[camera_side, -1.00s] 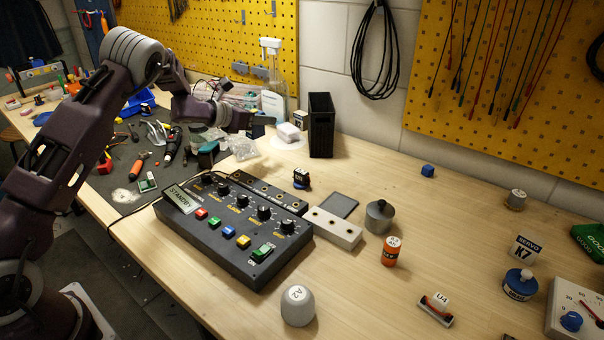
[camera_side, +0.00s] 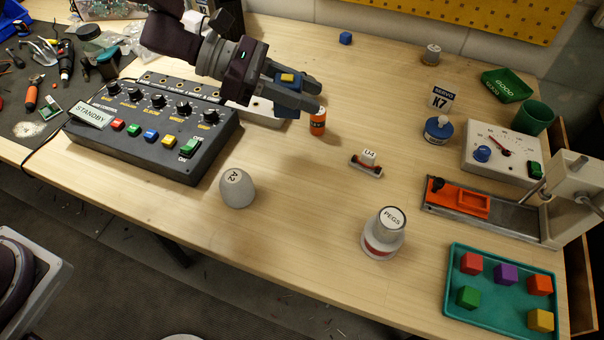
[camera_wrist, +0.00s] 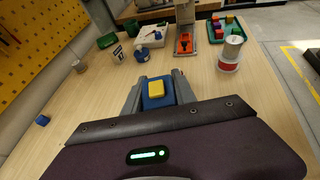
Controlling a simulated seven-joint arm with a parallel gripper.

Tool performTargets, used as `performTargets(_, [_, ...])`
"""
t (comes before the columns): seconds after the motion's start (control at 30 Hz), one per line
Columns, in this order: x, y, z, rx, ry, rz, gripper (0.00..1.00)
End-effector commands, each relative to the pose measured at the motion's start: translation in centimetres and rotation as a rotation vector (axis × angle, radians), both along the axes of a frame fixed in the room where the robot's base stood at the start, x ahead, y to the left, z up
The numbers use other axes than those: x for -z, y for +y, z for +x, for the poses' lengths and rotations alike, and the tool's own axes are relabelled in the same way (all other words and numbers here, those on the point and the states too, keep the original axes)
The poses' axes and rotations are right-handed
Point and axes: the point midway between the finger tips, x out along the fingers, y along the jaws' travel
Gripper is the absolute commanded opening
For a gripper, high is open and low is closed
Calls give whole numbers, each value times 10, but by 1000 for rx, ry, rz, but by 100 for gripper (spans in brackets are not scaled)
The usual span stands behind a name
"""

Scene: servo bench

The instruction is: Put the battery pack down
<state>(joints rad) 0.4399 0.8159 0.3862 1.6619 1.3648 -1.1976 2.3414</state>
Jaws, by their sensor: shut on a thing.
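The battery pack, a blue block with a yellow piece on top (camera_side: 288,78), is between the fingers of my gripper (camera_side: 314,97) in the side view. The gripper is shut on it, above the bench beside the control box. In the wrist view the blue and yellow pack (camera_wrist: 156,92) sits between the two grey fingers of my gripper (camera_wrist: 158,84). Its underside is hidden, and I cannot tell how high it is above the wood.
An orange cylinder (camera_side: 318,124) stands close by the fingertips. The control box (camera_side: 150,134) is to the left. A grey knob A2 (camera_side: 237,188), a part U4 (camera_side: 367,164), a PEGS pot (camera_side: 383,234) and a teal tray (camera_side: 500,322) stand ahead. Bare wood lies between them.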

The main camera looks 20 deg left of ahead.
Motion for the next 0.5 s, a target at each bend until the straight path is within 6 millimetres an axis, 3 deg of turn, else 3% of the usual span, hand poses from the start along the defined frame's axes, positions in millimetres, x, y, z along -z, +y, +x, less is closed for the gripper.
performTargets(0.1, [-3, -35, -46, 146, 2, -11, 0])
performTargets(0.2, [-5, -50, -70, 222, 5, -17, 0])
performTargets(0.3, [1, -56, -81, 256, 9, -19, 0])
performTargets(0.5, [45, -56, -83, 261, 11, -19, 0])
